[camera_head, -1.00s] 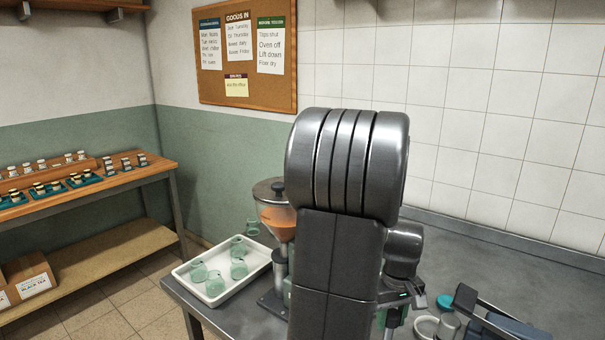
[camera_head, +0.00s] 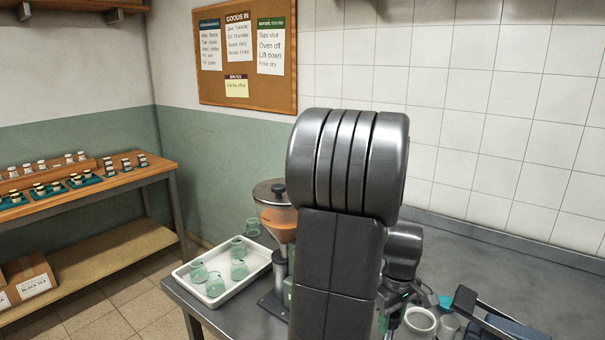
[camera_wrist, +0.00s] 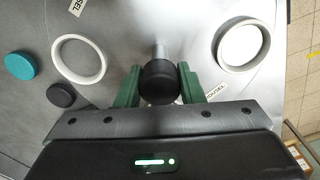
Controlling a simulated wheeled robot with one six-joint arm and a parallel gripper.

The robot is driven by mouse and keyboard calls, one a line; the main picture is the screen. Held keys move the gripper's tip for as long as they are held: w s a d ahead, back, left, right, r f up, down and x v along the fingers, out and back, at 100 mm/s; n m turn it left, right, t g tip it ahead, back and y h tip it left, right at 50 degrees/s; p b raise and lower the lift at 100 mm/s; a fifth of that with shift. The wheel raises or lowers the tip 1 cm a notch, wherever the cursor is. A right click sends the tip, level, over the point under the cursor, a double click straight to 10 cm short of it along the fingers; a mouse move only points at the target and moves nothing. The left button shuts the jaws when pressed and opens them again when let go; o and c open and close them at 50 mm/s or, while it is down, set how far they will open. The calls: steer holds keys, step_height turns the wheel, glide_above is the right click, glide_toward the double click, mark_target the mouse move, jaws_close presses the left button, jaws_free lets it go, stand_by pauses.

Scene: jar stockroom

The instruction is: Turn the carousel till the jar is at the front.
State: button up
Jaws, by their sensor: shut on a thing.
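My gripper (camera_wrist: 159,84) has its green fingers shut around a black knob (camera_wrist: 158,90) on a short metal post, seen in the wrist view. The post rises from the grey carousel (camera_wrist: 122,38), which bears labels partly reading "CAROUSEL". Two white rings, a left one (camera_wrist: 58,69) and a right one (camera_wrist: 223,52), lie on either side of the knob. In the head view, a white ring (camera_head: 419,334) and a clear, greyish jar-like thing (camera_head: 449,328) show at the lower right.
A teal disc (camera_wrist: 20,66) and a black disc (camera_wrist: 61,95) lie at the left in the wrist view. In the head view, a white tray (camera_head: 182,277) of green glasses and an orange-filled hopper (camera_head: 280,222) stand left of my arm. Bare grey counter (camera_head: 500,250) extends right.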

steer(key=shift+n, duration=1.7)
steer(key=n, duration=0.3)
steer(key=shift+p, duration=0.35)
